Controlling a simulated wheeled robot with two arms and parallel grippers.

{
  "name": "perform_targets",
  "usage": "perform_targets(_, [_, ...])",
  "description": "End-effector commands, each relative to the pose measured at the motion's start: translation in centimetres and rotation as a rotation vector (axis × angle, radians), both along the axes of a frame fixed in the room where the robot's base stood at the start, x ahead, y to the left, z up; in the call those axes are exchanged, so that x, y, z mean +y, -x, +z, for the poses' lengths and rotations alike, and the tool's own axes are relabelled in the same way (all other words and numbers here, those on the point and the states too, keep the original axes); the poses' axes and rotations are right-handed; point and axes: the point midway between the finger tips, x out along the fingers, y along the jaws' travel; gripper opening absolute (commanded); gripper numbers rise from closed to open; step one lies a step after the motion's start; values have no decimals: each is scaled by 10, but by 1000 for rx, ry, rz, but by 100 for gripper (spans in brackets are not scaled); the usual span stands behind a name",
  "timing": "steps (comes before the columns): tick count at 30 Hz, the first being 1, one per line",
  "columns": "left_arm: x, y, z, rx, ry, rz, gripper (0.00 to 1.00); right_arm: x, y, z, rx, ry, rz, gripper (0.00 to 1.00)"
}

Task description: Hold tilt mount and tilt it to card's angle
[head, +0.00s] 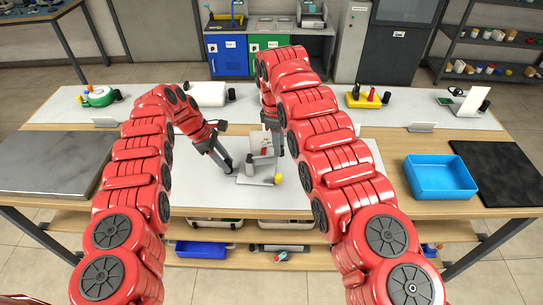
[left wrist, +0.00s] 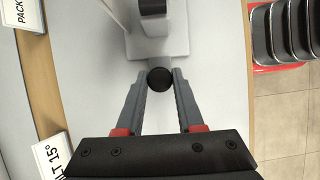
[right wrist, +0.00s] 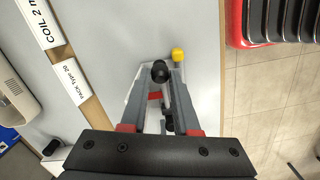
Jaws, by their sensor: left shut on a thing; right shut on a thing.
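The tilt mount (head: 263,146) stands on the white mat mid-table, a pale panel over a light base with a yellow knob (head: 278,179). In the left wrist view its pale base (left wrist: 170,45) lies beyond the fingertips. My left gripper (head: 228,168) is at the mount's left side, shut on a black round knob (left wrist: 159,78). My right gripper (right wrist: 161,72) is at the mount's far upper side, shut on a dark round-ended part; the right arm partly hides it in the head view. A card (left wrist: 52,158) reads "LT 15°", its start cut off.
A blue tray (head: 440,177) and black mat (head: 500,170) lie at right; a grey plate (head: 55,163) at left. Behind are a green device (head: 98,97) and yellow holder (head: 365,101). Other cards read "COIL 2 m" (right wrist: 38,23) and "PACK Type 20" (right wrist: 82,86).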

Motion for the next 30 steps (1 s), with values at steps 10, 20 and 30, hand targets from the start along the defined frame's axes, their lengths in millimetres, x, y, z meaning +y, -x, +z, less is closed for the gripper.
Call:
perform_targets(10, [0, 0, -1, 1, 0, 0, 0, 1, 0, 1, -1, 5, 2, 0])
perform_targets(20, [0, 0, -1, 1, 0, 0, 0, 1, 1, 1, 0, 5, 1, 64])
perform_targets(30, [0, 0, -1, 1, 0, 0, 0, 1, 1, 1, 1, 5, 1, 100])
